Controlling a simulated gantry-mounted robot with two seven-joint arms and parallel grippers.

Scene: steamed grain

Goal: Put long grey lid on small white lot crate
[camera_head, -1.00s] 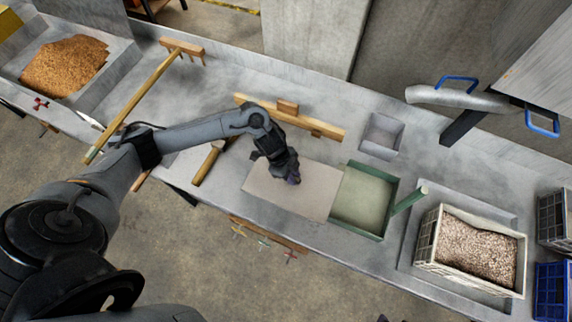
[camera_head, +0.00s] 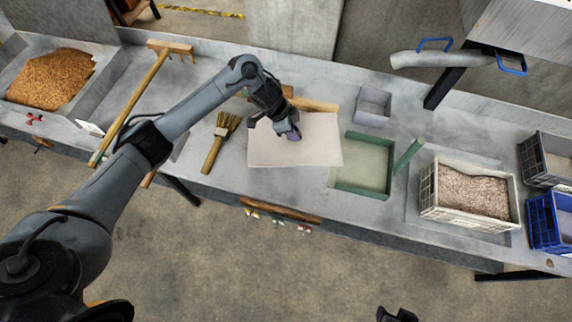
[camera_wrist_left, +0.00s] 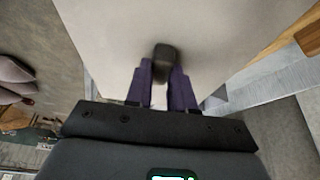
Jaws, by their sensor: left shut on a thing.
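The long grey lid (camera_head: 275,150) is a pale flat rectangular board with a dark knob (camera_wrist_left: 163,60) in the left wrist view. My left gripper (camera_head: 292,132) is shut on the knob. The lid hangs over the bench left of the green tray and hides part of a wooden tool behind it. The small white lot crate (camera_head: 428,190) stands at the right of the bench, uncovered, full of pale speckled grain (camera_head: 474,190). A dark part, likely my right gripper (camera_head: 398,314), shows at the bottom edge; its jaws are unclear.
A green tray (camera_head: 366,190) with a green rod (camera_head: 408,156) at its right lies between lid and crate. A small grey bin (camera_head: 373,104) sits behind. A brush (camera_head: 217,145) lies left. Blue (camera_head: 545,228) and dark (camera_head: 540,160) crates stand right of the white crate.

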